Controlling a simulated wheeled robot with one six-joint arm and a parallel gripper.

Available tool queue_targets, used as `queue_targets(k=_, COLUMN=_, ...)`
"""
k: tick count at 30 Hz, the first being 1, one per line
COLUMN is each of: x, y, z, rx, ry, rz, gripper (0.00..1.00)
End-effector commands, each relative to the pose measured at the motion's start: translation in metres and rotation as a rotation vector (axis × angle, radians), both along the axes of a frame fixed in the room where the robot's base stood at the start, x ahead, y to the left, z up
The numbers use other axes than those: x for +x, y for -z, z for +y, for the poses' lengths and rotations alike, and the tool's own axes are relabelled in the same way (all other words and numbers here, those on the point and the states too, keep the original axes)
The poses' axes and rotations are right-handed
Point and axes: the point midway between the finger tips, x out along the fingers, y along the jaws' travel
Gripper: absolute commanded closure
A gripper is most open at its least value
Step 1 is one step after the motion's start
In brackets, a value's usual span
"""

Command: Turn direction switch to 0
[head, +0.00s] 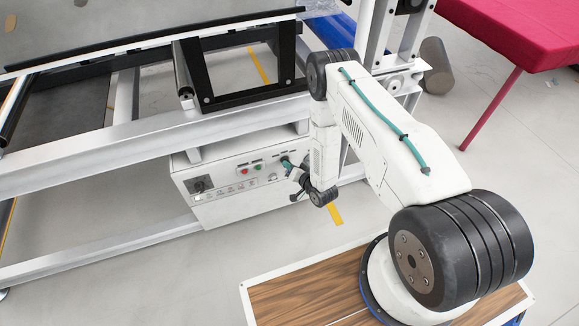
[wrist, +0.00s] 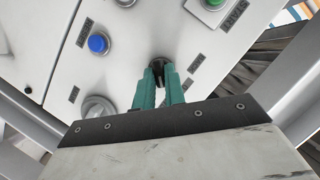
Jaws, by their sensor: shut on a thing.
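The direction switch appears to be the small black rotary knob (wrist: 158,63) on the white control panel, in the upper middle of the wrist view. My gripper (wrist: 158,78) has teal fingers, and their tips are closed around this knob, one on each side. The fingers hide part of the knob, so I cannot tell which position it points to. In the head view my gripper (head: 286,162) reaches the right part of the control box (head: 225,209) front, and the knob is hidden there.
A blue button (wrist: 98,43), a green button (wrist: 212,3) and a pale round fitting (wrist: 98,108) surround the knob. A red button (head: 244,171) and a black main switch (head: 198,185) sit further left on the box. Metal frame beams (head: 150,142) run closely above it.

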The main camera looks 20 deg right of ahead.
Motion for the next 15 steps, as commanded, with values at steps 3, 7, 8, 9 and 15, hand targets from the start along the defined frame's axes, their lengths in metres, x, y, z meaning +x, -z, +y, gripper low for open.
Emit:
queue_targets(k=3, x=-0.0004, y=-0.0004, z=0.0008, rx=-0.051, ry=0.0, rz=0.002, gripper=1.0)
queue_targets(k=7, x=0.0, y=-0.0014, z=0.0016, rx=-0.139, ry=-0.001, rz=0.0, gripper=1.0)
queue_targets(k=8, x=-0.0001, y=-0.0014, z=0.0018, rx=-0.162, ry=-0.001, rz=0.001, gripper=1.0)
queue_targets(k=9, x=-0.0001, y=-0.0015, z=0.0023, rx=-0.196, ry=-0.001, rz=0.001, gripper=1.0)
queue_targets(k=15, x=-0.0006, y=-0.0019, z=0.0037, rx=-0.368, ry=-0.001, rz=0.001, gripper=1.0)
